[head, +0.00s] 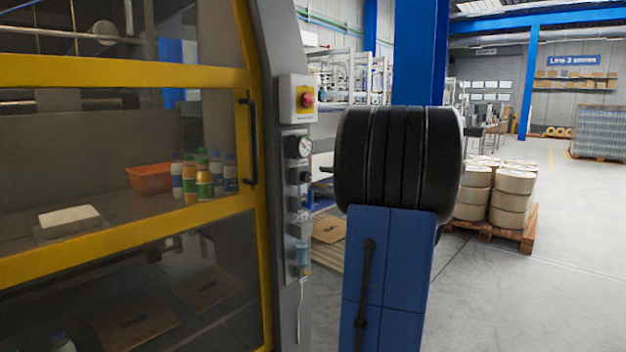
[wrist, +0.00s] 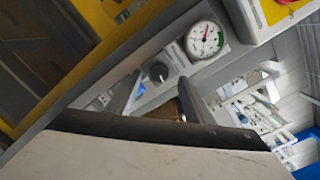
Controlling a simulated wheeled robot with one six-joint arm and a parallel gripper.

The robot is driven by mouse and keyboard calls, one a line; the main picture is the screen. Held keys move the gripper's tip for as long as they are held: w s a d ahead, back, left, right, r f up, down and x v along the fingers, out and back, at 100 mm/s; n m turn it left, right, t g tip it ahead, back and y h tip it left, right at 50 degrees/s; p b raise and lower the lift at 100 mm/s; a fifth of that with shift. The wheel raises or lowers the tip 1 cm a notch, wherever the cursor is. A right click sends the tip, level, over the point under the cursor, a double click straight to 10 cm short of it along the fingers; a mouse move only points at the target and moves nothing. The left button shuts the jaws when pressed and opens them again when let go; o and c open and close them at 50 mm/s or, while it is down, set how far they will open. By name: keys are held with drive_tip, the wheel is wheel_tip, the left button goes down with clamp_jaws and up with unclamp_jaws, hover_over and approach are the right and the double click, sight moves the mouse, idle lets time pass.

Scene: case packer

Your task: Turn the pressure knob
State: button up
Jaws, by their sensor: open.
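The pressure knob (wrist: 158,71) is a small round black knob with a light mark, on a grey block below the gauge in the wrist view. In the head view the knob (head: 305,178) is small and dark on the machine's grey post. The round white pressure gauge (head: 304,147) sits above it; its red needle and green band show in the wrist view (wrist: 204,39). My gripper (wrist: 160,80) is open and empty, its two fingertips on either side of the knob in the picture. I cannot tell whether they touch it. In the head view my arm mostly hides the gripper.
A red stop button (head: 307,99) on a yellow plate is above the gauge. A yellow-framed guard door (head: 120,72) with a black handle (head: 250,141) is at left. More fittings (head: 301,255) hang below. Open floor (head: 530,290) lies right, with a loaded pallet (head: 524,232) behind.

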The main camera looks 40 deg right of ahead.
sight(309, 177)
drive_tip(key=shift+w+a, duration=0.15)
drive_tip(key=shift+w, duration=0.9)
drive_tip(key=shift+w+a, duration=0.15)
drive_tip(key=shift+w, duration=0.85)
drive_tip(key=c, duration=1)
